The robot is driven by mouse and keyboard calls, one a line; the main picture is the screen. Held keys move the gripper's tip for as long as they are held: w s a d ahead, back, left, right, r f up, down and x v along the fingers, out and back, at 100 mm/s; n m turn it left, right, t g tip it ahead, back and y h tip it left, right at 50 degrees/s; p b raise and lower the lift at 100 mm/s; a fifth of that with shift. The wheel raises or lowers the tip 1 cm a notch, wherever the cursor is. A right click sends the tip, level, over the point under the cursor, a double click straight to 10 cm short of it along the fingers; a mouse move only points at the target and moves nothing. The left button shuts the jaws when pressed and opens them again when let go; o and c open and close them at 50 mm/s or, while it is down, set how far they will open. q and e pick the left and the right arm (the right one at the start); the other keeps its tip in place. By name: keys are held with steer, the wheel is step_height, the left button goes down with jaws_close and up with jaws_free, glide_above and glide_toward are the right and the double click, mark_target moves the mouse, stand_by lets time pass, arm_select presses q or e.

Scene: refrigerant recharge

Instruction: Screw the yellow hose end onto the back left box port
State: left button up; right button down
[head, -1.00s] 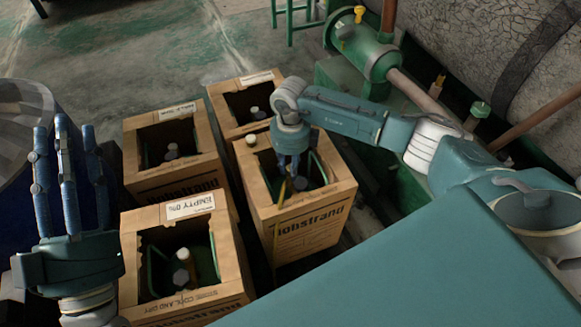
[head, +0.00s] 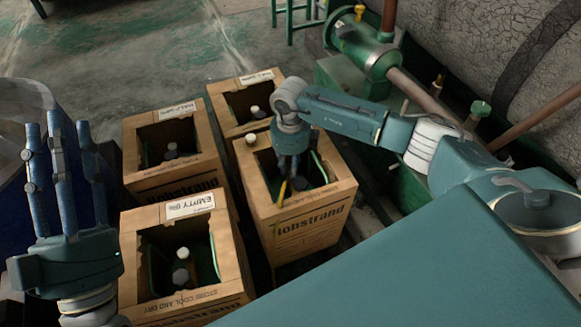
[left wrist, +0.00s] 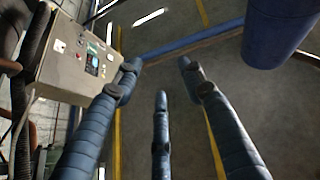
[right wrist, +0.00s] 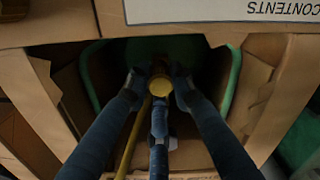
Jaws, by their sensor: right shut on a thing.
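My right gripper (head: 290,178) points down into the open top of the right-hand cardboard box (head: 306,232) in the head view. In the right wrist view its fingers (right wrist: 158,90) are closed around a round yellow end (right wrist: 160,86), the yellow hose end. The yellow hose (right wrist: 128,145) runs down from there, and a short piece (head: 283,191) shows in the head view. The port under the fingers is hidden, so I cannot tell whether the threads meet. My left gripper (head: 62,130) is open and empty, fingers up, left of the boxes.
Three other open boxes stand close by: one behind (head: 216,103), one at mid left (head: 130,150), one at front left (head: 130,235). Each holds a capped bottle. Green piping (head: 365,50) and a large grey tank (head: 470,40) lie at the right.

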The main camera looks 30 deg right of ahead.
steer(key=shift+m, duration=0.3)
steer(key=shift+m+p, duration=0.35)
steer(key=shift+m, duration=0.05)
steer(key=shift+m+p, duration=0.5)
steer(key=shift+m, duration=0.3)
arm_select(q)
steer(key=w+f+g+y, duration=0.1)
steer(key=f+g, duration=0.1)
steer(key=f, duration=0.3)
steer(key=w+f+g, duration=0.2)
steer(key=f+g, duration=0.1)
steer(key=f, duration=0.2)
steer(key=shift+w+a+f+g+y, duration=0.2)
steer(key=shift+w+f+g+y, duration=0.1)
steer(key=shift+y, duration=0.1)
arm_select(e)
steer(key=shift+m, duration=0.3)
